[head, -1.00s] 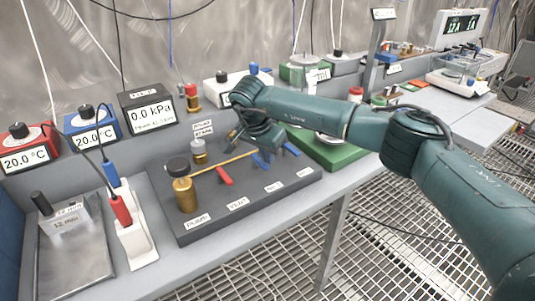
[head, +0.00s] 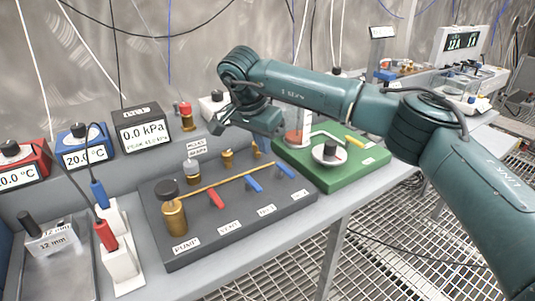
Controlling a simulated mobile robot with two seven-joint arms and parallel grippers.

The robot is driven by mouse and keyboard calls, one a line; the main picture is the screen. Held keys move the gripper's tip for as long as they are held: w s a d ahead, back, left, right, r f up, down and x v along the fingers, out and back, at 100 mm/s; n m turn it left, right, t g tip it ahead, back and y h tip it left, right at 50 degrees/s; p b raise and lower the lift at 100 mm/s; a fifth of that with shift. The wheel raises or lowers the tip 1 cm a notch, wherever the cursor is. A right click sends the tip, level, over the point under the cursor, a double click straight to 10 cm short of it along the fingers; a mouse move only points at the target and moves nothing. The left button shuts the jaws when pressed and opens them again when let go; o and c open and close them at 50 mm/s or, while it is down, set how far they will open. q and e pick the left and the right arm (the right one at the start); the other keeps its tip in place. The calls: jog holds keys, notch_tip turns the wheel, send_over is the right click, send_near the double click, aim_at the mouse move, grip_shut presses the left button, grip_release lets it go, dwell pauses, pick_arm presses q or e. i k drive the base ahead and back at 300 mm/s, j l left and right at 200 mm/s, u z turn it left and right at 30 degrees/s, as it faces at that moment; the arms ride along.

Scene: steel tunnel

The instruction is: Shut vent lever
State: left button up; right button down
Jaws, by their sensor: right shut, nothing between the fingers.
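The vent lever (head: 215,198) is a short red handle on the brass pipe (head: 220,186), behind the VENT label (head: 230,229). It lies across the pipe, pointing toward the board's front edge. Two blue levers (head: 254,184) (head: 285,170) to its right also lie across the pipe. My right gripper (head: 216,126) is shut and empty, above and behind the dark valve board (head: 210,238), clear of the red lever. Its fingertips are small and partly hard to make out. My left gripper is out of view.
A brass pump cylinder (head: 175,218) with a black knob stands at the pipe's left end. Brass fittings (head: 227,158) rise at the back. A white holder with red and blue probes (head: 124,259) is at left. A green board (head: 360,170) is at right.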

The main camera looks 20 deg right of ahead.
aim_at(215, 199)
jog(key=k, duration=1)
